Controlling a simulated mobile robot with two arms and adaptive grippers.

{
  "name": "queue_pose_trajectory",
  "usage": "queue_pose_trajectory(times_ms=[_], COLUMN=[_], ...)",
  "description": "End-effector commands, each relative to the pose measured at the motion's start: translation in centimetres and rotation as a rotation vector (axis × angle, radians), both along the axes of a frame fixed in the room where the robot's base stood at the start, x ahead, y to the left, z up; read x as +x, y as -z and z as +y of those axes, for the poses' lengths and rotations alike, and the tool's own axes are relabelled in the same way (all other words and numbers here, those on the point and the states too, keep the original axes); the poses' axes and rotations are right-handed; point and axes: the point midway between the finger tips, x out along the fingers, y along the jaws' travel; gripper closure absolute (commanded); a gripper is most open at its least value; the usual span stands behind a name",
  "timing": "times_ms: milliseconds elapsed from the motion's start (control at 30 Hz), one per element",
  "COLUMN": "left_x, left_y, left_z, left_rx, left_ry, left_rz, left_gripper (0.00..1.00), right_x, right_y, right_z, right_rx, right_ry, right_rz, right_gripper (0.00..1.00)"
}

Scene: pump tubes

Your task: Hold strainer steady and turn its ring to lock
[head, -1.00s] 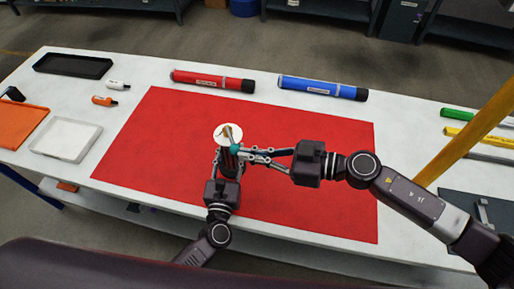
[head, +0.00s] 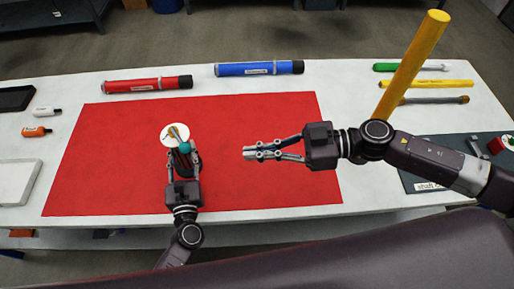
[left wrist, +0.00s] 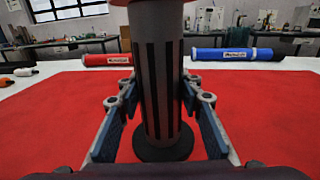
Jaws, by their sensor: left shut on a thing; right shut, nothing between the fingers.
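The strainer is a dark grey slotted cylinder (left wrist: 160,75) standing upright on the red mat (head: 110,165), with a dark round foot. A red rim (left wrist: 165,2) shows at its top in the left wrist view, cut off by the picture edge. In the head view its top carries a white disc (head: 174,131) with a tan piece and a teal knob (head: 185,148). My left gripper (head: 182,156) is shut on the strainer, with its blue-padded fingers on both sides. My right gripper (head: 247,153) is shut and empty, well right of the strainer.
A red tube (head: 145,86) and a blue tube (head: 255,69) lie behind the mat. A yellow pole (head: 410,65) rises beside my right arm. Tools (head: 425,84) and a dark tray (head: 415,178) lie at the right.

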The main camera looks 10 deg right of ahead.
Motion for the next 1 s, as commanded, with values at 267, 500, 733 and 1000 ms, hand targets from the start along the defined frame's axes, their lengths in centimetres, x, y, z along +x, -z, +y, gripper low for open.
queue_pose_trajectory(times_ms=[267, 500, 733, 1000], left_x=[0.0, 0.0, 0.0, -2.0], left_y=[0.0, 0.0, 0.0, 0.1], left_z=[0.0, 0.0, 0.0, 0.0], left_rx=[0.000, 0.000, 0.000, 0.001], left_ry=[0.000, 0.000, 0.000, 0.002], left_rz=[-0.001, -0.001, -0.001, 0.003], left_gripper=[1.00, 0.49, 0.46, 0.46], right_x=[-0.1, -0.1, -0.1, -0.1], right_y=[-0.2, -0.2, -0.1, -0.1], right_z=[-0.5, -0.5, -0.5, -0.4], right_rx=[0.001, 0.001, 0.001, 0.001], right_ry=[0.001, 0.001, 0.001, 0.001], right_rz=[-0.001, -0.001, 0.000, 0.000], right_gripper=[1.00, 1.00, 1.00, 1.00])
